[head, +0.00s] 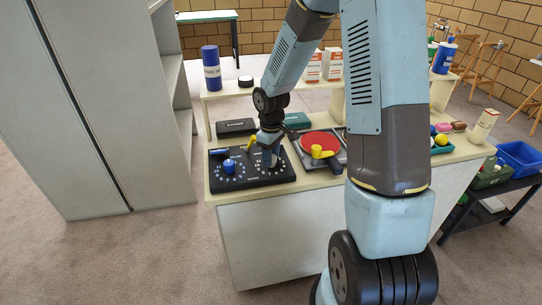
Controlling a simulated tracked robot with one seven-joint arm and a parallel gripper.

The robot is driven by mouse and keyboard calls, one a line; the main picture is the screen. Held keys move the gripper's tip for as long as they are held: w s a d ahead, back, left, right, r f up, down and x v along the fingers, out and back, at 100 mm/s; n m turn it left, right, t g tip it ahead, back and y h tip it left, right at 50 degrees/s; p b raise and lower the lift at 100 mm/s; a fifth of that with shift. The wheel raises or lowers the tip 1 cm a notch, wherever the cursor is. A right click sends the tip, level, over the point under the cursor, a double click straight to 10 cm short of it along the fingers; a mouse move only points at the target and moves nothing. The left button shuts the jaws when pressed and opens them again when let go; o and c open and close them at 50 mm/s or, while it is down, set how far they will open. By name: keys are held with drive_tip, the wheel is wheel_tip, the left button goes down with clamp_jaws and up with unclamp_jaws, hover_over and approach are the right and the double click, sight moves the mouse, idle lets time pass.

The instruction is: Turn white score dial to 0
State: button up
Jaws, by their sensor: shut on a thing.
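A black scoreboard panel (287,178) lies at the left end of the counter, with two rings of white marks on its face. A blue dial (229,166) stands in the left ring. My gripper (269,159) points down over the right ring and is shut on the knob at its centre. That knob, where the white score dial sits, is hidden by my fingers, so its pointer and reading cannot be told.
A yellow handle (252,143) stands just behind my gripper. To the right are a red paddle (319,143) and a yellow ball (316,150). Dark boxes (236,127) lie behind the panel. A grey cabinet (85,120) stands close on the left.

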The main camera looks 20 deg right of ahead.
idle(0.4)
drive_tip(key=o, duration=1.1)
drive_tip(key=shift+c, duration=0.2)
wheel_tip(320, 180, up, 14)
drive_tip(key=shift+f, duration=0.1)
drive_tip(key=s+d+r+m+t, duration=0.1)
drive_tip(key=s+r+m+t, duration=0.1)
drive_tip(key=s+r, duration=0.3)
drive_tip(key=s+d+r+m+t, duration=0.1)
drive_tip(key=s+d+r+m, duration=0.1)
drive_tip(key=s+r, duration=0.4)
drive_tip(key=s+d+r+m+t, duration=0.2)
drive_tip(key=s+r+m, duration=0.2)
drive_tip(key=s, duration=1)
drive_tip(key=shift+r+m+t, duration=0.3)
drive_tip(key=shift+r, duration=0.5)
